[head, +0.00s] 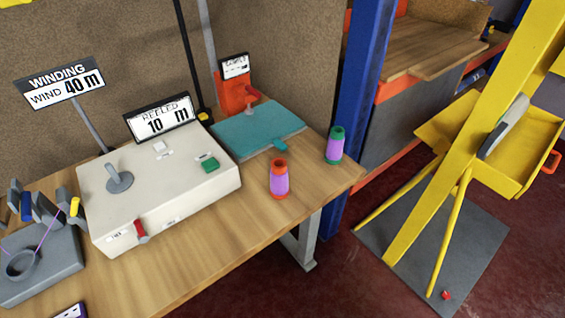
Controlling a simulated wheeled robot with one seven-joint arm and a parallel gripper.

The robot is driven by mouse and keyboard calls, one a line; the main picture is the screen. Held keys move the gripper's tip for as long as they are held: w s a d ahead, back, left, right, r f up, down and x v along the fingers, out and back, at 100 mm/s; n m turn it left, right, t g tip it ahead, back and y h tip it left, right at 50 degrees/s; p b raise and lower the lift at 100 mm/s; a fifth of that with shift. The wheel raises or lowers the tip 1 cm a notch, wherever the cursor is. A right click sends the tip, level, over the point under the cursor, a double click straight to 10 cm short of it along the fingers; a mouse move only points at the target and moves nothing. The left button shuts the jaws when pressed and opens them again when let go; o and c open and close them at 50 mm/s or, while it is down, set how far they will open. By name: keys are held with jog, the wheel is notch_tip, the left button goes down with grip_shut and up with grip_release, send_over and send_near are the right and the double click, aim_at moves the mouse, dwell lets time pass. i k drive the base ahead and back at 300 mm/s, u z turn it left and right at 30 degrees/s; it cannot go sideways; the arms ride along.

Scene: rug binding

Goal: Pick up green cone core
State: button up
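The green cone core (335,145) stands upright near the right end of the wooden table. Its top and base show green, with a purple band of winding around the middle. A similar cone with an orange top (279,178) and purple winding stands upright to its left, closer to the table's front edge. The two cones are apart. My gripper is not in view.
The wooden table (215,245) also holds a pale machine box (110,195), a teal board (255,130) and a grey winding device (45,270). A blue post (362,80) rises behind the green cone. A yellow frame with a tray (450,130) stands right, beyond open floor.

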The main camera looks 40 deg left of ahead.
aim_at(333, 154)
jog(key=u, duration=1.5)
